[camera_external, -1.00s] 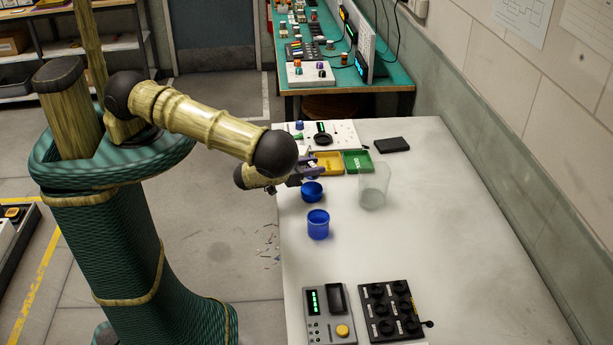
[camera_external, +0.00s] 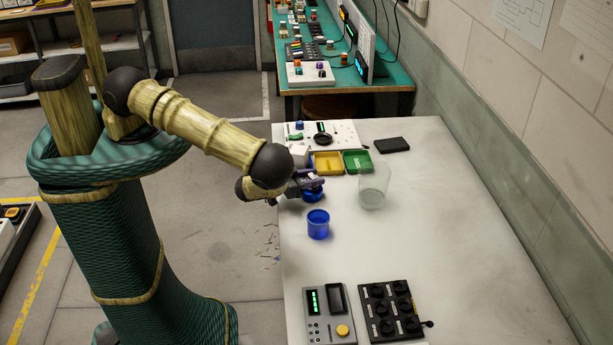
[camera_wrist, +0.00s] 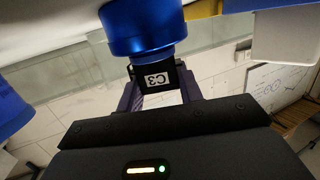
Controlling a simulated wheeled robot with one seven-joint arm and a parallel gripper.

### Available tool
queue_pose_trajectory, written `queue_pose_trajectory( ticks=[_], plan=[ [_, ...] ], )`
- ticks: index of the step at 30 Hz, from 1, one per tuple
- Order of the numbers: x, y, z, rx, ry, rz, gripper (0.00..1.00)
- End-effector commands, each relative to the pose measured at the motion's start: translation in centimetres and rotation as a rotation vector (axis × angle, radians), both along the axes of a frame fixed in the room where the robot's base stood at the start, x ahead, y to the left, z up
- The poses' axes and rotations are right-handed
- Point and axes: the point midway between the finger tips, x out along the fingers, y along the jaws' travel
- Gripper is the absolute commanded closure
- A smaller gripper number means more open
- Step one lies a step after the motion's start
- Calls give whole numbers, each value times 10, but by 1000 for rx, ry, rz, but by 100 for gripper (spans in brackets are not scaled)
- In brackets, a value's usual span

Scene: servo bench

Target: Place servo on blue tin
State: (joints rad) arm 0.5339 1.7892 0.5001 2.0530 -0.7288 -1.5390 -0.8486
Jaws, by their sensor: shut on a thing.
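My gripper (camera_external: 312,185) is shut on the servo (camera_wrist: 155,76), a small black block with a white label reading "C3", seen between the fingers in the wrist view. A low round blue tin (camera_external: 313,197) is partly hidden under my gripper in the external view. In the wrist view a blue round tin (camera_wrist: 145,25) shows right by the servo; I cannot tell whether they touch. A taller blue cup (camera_external: 318,226) stands nearer the camera on the bench, apart from my gripper.
A clear cup (camera_external: 373,188) stands right of my gripper. Yellow (camera_external: 328,163) and green (camera_external: 357,162) trays and a white box (camera_external: 299,154) lie behind. A meter (camera_external: 330,315) and a black knob panel (camera_external: 391,310) lie in front. The bench's right side is clear.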

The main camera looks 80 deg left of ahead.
Motion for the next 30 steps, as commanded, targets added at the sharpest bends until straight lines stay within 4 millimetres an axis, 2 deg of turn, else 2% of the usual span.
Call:
queue_pose_trajectory(
  ticks=[1, 4, 16, 23, 30],
  plan=[
    [0, 0, -2, 0, 0, 0, 62],
    [0, 0, -1, 0, 0, 0, 42],
    [0, 0, 4, 0, 0, 0, 42],
    [-24, -9, 3, 0, 2, 1, 42],
    [-62, -23, 8, 0, 2, 1, 42]
  ],
)
